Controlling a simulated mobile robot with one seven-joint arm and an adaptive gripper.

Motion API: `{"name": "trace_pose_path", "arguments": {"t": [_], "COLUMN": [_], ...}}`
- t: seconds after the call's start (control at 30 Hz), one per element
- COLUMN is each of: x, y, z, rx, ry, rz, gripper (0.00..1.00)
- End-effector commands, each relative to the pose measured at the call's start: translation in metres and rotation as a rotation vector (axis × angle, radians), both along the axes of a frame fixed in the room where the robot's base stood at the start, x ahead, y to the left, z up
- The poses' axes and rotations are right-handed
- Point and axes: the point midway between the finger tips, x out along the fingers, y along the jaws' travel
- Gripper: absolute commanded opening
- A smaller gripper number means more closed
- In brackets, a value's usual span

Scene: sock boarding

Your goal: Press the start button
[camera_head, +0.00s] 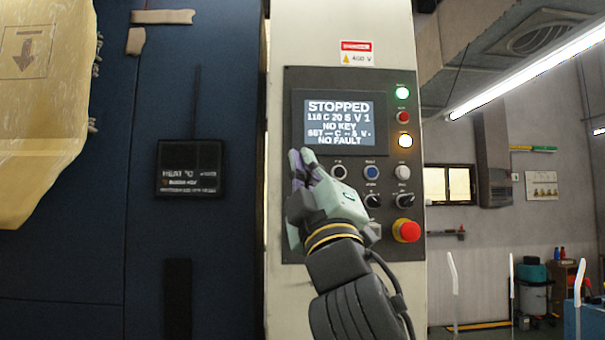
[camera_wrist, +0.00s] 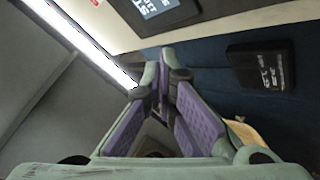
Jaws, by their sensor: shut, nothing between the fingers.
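The control panel (camera_head: 300,250) is dark, on a pale cabinet column. Its screen (camera_head: 338,122) reads STOPPED, NO KEY and NO FAULT; it also shows at the top of the wrist view (camera_wrist: 158,7). Below the screen are a dark-centred button (camera_head: 339,172), a blue button (camera_head: 370,172) and a white button (camera_head: 402,172). Their labels are too small to read, so I cannot tell which is start. My gripper (camera_head: 301,157) is shut and empty, its fingertips near the screen's lower left corner in the picture. It hides the panel's lower left. I cannot tell whether it touches. The wrist view shows its fingers (camera_wrist: 165,65).
A red mushroom button (camera_head: 407,231) sits at lower right, below two black knobs (camera_head: 374,201). A green lamp (camera_head: 402,93) and an amber lamp (camera_head: 405,140) are lit. A black HEAT display (camera_head: 190,170) is on the blue wall, with a yellowish sack (camera_head: 45,90) further left.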

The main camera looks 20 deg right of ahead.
Motion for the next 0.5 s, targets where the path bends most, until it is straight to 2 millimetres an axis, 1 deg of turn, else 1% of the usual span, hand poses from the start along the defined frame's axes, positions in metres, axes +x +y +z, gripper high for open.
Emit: {"name": "trace_pose_path", "arguments": {"t": [0.3, 0.37, 0.5], "x": [0.002, 0.005, 0.019], "y": [0.0, -0.001, -0.005], "z": [0.0, 0.0, 0.0], "rx": [0.001, 0.002, 0.003], "ry": [0.001, 0.001, 0.003], "rz": [0.002, 0.001, 0.002], "gripper": [0.0, 0.0, 0.0]}}
